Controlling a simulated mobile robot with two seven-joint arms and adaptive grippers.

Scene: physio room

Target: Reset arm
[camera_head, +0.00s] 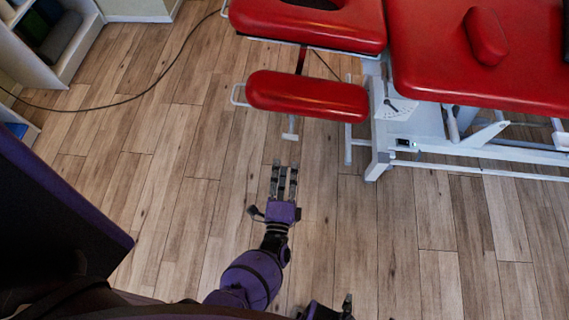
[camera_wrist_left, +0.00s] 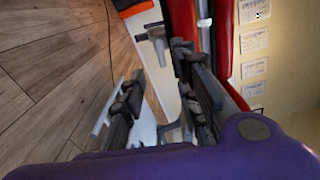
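My left gripper (camera_head: 284,172) reaches out over the wooden floor in the head view, below the red padded treatment table. Its fingers point up the picture. In the left wrist view the left gripper (camera_wrist_left: 158,72) shows two dark fingers standing apart with nothing held between them. My right gripper (camera_head: 330,309) only just shows at the bottom edge of the head view, and its finger state is unclear.
The red treatment table (camera_head: 430,93) stands on a white frame at upper right. Its small red side pad (camera_head: 307,96) is ahead of the left gripper. A black cable (camera_head: 150,90) crosses the floor. White shelving (camera_head: 75,50) stands upper left. The floor (camera_head: 165,210) around the left arm is clear.

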